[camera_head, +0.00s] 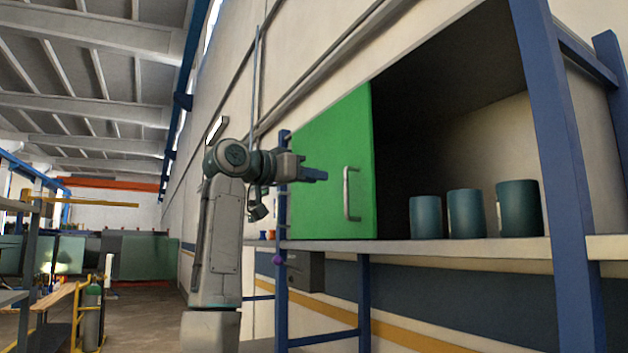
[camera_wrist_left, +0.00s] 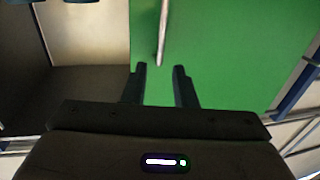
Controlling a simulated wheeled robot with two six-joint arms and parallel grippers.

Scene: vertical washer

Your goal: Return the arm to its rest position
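My left gripper (camera_head: 318,174) is raised in front of the green door (camera_head: 330,150), to the left of its vertical metal handle (camera_head: 351,194). In the left wrist view the two dark fingers of the left gripper (camera_wrist_left: 160,85) stand apart with nothing between them. The handle (camera_wrist_left: 163,35) shows just beyond the fingertips, and the green door (camera_wrist_left: 230,50) fills the area behind them. My right arm and gripper are not in view.
A shelf (camera_head: 480,247) with blue posts (camera_head: 560,150) carries three dark teal cylinders, including the middle one (camera_head: 465,214), right of the door. The compartment behind them is open. A floor aisle (camera_head: 140,320) runs clear at the lower left.

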